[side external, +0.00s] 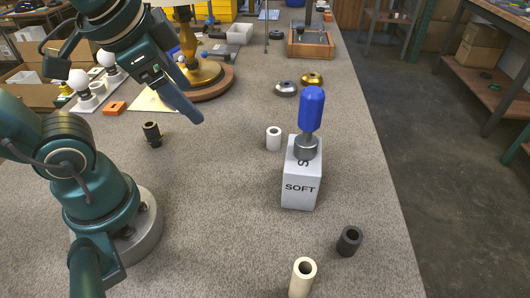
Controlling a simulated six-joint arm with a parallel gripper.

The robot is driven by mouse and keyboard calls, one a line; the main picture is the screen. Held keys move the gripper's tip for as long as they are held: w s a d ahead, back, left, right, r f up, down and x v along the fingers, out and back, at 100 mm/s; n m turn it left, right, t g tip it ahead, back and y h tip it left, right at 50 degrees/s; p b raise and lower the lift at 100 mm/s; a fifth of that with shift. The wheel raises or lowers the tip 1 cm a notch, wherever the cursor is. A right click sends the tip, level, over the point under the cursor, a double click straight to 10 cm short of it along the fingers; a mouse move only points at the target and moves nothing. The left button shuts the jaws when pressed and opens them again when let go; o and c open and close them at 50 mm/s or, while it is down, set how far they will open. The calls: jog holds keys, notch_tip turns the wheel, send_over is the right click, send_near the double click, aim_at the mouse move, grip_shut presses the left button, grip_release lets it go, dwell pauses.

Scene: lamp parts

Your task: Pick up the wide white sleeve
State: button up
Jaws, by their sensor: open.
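A short white sleeve (273,139) stands upright on the grey bench, left of and behind the white SOFT block. Its open top shows. A taller cream sleeve (301,279) stands upright at the front edge of the picture. My gripper (190,106) is up at the left, above the bench, left of and apart from the white sleeve. It is open, and I see nothing between its fingers. The fingers overlap in this view, so their gap is hard to see.
The SOFT block (300,180) holds a blue-handled tool (311,112) close to the white sleeve. A black sleeve (349,241) stands front right and a dark fitting (152,134) stands left. A lamp base (205,80) is behind my gripper. The bench between is clear.

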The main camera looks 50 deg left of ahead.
jog(key=w+a+f+m+y, duration=0.1)
jog(key=w+a+m+y, duration=0.15)
jog(key=m, duration=0.25)
notch_tip(320, 180, up, 2)
jog(key=m+t, duration=0.7)
jog(key=m, duration=1.6)
send_over(270, 141)
jog(key=s+d, duration=0.2)
jog(key=s, duration=0.1)
jog(key=shift+y, duration=0.25)
jog(key=f, duration=1.8)
jog(key=shift+a, duration=0.35)
jog(key=shift+f, duration=0.5)
jog(key=shift+w+a+f, duration=0.1)
jog(key=shift+x, duration=2.4)
